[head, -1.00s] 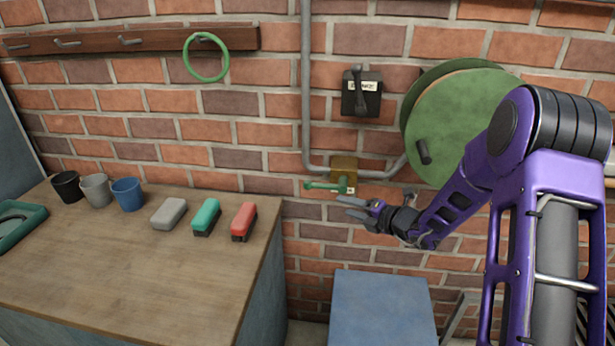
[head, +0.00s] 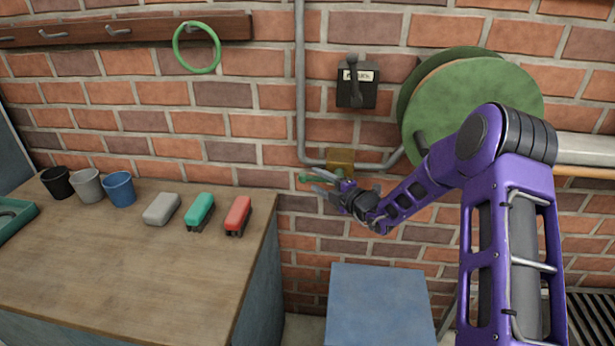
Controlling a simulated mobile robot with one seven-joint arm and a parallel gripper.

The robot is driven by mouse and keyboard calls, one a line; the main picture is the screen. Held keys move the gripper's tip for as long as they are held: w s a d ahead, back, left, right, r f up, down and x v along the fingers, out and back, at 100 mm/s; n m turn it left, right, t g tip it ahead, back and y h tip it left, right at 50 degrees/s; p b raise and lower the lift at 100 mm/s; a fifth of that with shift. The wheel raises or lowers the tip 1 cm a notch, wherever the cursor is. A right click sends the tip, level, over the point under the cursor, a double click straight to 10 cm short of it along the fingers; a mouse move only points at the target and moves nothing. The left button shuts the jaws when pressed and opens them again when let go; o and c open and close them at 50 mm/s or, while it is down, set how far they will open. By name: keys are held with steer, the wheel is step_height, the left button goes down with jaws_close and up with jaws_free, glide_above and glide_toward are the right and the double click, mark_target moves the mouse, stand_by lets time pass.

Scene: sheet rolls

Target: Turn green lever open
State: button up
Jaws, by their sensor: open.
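The green lever (head: 306,179) sits on the wall just below a brass-coloured box (head: 340,160) on the grey pipe. Its left end shows, pointing left and roughly level; its right part is hidden behind my gripper. My gripper (head: 318,184) is open, its fingers pointing left at the lever's height. In this view the fingers overlap the lever. I cannot tell whether they touch it or are still in front of it. Nothing shows held between the fingers.
A black switch box (head: 356,97) with a handle is above the lever. A large green reel (head: 480,115) is on the wall at right. A blue box top (head: 378,305) stands below my gripper. The workbench (head: 120,270) at left holds cups and coloured blocks.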

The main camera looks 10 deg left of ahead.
steer(key=shift+x, duration=2.8)
jaws_close()
